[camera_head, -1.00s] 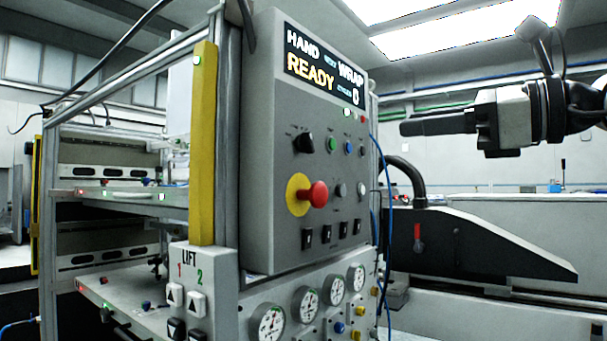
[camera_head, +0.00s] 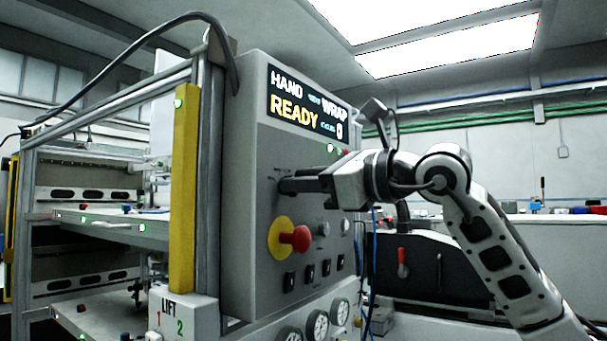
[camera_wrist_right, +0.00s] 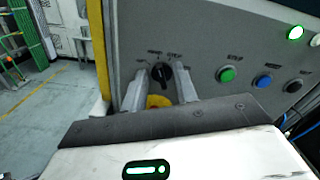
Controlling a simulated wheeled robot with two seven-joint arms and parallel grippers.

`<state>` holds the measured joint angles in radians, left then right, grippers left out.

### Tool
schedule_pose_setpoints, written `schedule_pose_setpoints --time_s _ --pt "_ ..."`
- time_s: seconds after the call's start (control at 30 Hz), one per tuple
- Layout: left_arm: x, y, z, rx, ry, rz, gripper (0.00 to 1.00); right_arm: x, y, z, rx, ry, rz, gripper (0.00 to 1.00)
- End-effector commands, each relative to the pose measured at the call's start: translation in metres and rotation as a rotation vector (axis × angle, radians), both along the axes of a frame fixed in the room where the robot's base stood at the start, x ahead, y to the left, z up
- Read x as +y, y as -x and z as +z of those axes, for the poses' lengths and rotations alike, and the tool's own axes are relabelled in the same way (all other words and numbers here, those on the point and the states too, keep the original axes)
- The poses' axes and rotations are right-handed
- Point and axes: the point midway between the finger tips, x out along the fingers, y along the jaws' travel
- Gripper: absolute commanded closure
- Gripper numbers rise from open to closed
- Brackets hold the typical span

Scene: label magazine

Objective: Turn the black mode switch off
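The black mode switch (camera_wrist_right: 162,74) is a round knob on the grey panel (camera_head: 250,130). In the right wrist view its grip stands roughly upright, with small labels around it too blurred to read. In the head view my right gripper hides it. My right gripper (camera_head: 284,186) reaches the panel from the right. In the right wrist view its two fingers (camera_wrist_right: 161,76) are apart, one on each side of the knob. I cannot tell whether they touch it. My left gripper is not in view.
The display (camera_head: 305,105) reads HAND and READY. A red mushroom button (camera_head: 300,238) on a yellow collar (camera_head: 278,238) sits just below the gripper. Green (camera_wrist_right: 226,74) and blue (camera_wrist_right: 263,82) buttons lie right of the knob. A yellow post (camera_head: 184,190) stands left of the panel.

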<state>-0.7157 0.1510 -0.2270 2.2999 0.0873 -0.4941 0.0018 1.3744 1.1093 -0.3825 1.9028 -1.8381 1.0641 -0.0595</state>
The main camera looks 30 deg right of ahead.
Motion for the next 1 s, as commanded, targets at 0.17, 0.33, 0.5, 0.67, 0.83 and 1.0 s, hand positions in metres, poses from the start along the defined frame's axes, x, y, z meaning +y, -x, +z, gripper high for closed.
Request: schedule_pose_setpoints --time_s 0.17,0.33,0.5,0.67,0.83,1.0 --pt "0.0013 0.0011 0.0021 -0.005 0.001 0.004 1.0 0.0013 -0.004 0.0 -0.001 0.001 -0.002 0.71" --pt "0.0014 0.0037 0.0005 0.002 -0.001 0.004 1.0 0.0012 -0.0038 -0.0002 0.0 0.001 -0.001 0.71" --pt "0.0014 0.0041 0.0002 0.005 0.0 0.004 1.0 0.0012 -0.0036 -0.0001 0.0 0.001 -0.001 1.0" --pt "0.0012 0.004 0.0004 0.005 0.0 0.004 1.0 0.0012 -0.0035 -0.0001 -0.001 0.003 -0.001 1.0" --pt "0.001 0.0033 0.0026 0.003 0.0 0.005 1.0 0.0014 -0.0034 -0.0001 -0.011 0.03 -0.002 1.0" --pt "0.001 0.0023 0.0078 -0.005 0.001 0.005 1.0 0.0021 -0.0031 0.0 -0.042 0.105 -0.001 1.0"
